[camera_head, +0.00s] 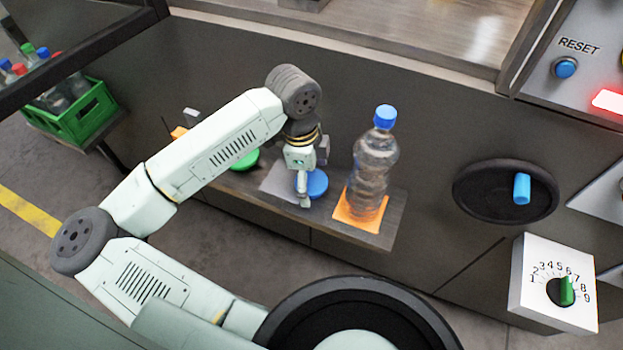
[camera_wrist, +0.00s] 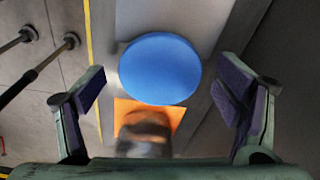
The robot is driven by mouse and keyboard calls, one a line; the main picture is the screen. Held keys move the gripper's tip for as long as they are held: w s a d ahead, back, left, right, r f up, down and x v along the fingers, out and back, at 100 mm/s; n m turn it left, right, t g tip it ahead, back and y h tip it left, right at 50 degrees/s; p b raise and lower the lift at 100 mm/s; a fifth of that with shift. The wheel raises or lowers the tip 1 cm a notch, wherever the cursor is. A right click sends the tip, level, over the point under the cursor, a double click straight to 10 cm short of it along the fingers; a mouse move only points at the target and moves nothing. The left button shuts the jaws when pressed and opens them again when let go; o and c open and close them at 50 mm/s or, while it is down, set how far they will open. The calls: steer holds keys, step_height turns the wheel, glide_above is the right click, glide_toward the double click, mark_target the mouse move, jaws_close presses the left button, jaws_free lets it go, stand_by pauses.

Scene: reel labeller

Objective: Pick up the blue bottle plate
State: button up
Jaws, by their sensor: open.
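The blue bottle plate (camera_head: 317,184) is a round blue disc on the shelf, partly hidden behind my gripper in the head view. In the wrist view the blue bottle plate (camera_wrist: 160,69) shows whole, ahead of and between the open fingers. My gripper (camera_head: 304,200) points down over the shelf at the plate's left side. In the wrist view my gripper (camera_wrist: 168,92) has its two fingers wide apart with nothing between the pads. I cannot tell the exact gap between fingertips and plate.
A clear bottle (camera_head: 374,165) with a blue cap stands on an orange square (camera_head: 342,213) right of the plate. A green disc (camera_head: 246,160) lies to the left on the shelf (camera_head: 392,222). A green crate (camera_head: 66,128) of bottles stands far left. A dial box (camera_head: 535,300) is at the right.

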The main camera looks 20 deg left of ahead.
steer(key=shift+f, duration=0.6)
steer(key=c, duration=1.3)
steer(key=shift+r+b, duration=0.4)
steer(key=shift+r, duration=0.45)
steer(key=shift+s+d+r+b, duration=0.1)
steer(key=shift+s+r+b, duration=0.15)
steer(key=shift+r, duration=0.2)
steer(key=shift+s+d+r+b, duration=0.15)
steer(key=shift+r+b, duration=0.1)
steer(key=shift+r, duration=0.15)
steer(key=s+d+r+b, duration=0.1)
steer(key=s+d+b, duration=0.1)
steer(key=s+b, duration=0.4)
steer(key=s+d+b, duration=0.3)
steer(key=s+b, duration=0.3)
steer(key=s, duration=0.2)
steer(key=shift+d+r, duration=0.15)
steer(key=shift+r, duration=0.2)
steer(key=shift+s, duration=0.1)
